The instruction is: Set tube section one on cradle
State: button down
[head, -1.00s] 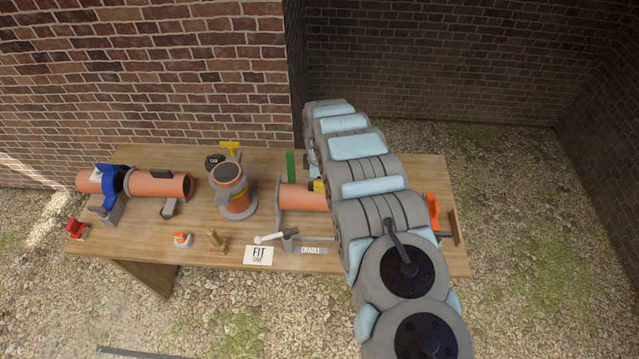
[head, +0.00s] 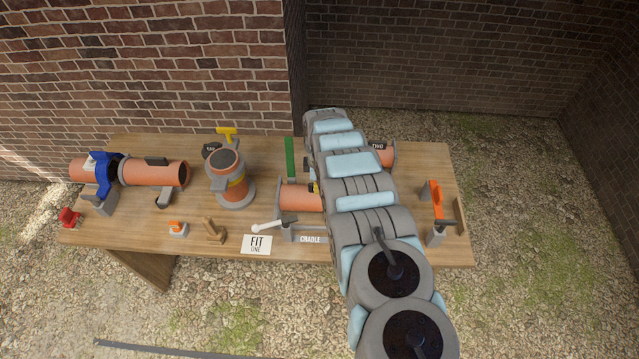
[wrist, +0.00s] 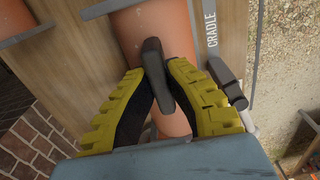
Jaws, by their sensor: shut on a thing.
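An orange tube section (head: 299,197) with a grey flange shows just left of my arm in the head view, behind the "CRADLE" label (head: 311,239). In the wrist view my gripper (wrist: 160,82) has its yellow fingers shut on the dark handle (wrist: 153,68) on top of this orange tube (wrist: 168,32). The cradle's grey labelled edge (wrist: 212,38) runs beside the tube. I cannot tell whether the tube rests on the cradle or hangs just above it. My arm hides the tube's right part and most of the gripper in the head view.
A tube marked "TWO" (head: 387,154) lies behind my arm. An orange clamp (head: 436,198) stands at the right. A white-ended lever (head: 270,225) and "FIT ONE" card (head: 256,244) are at the front. An upright tube (head: 228,178) and joined tubes (head: 155,173) are left.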

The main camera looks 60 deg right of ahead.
jog(key=shift+w+f+b, duration=0.1)
jog(key=shift+f+b, duration=1.4)
jog(key=shift+f, duration=0.8)
jog(key=shift+f+b, duration=0.4)
jog(key=shift+f, duration=0.2)
dwell(1.9)
jog(key=c, duration=0.5)
grip_release()
jog(key=shift+c, duration=0.2)
jog(key=shift+r, duration=0.15)
jog(key=shift+r+p, duration=3.25)
jog(key=shift+r, duration=0.15)
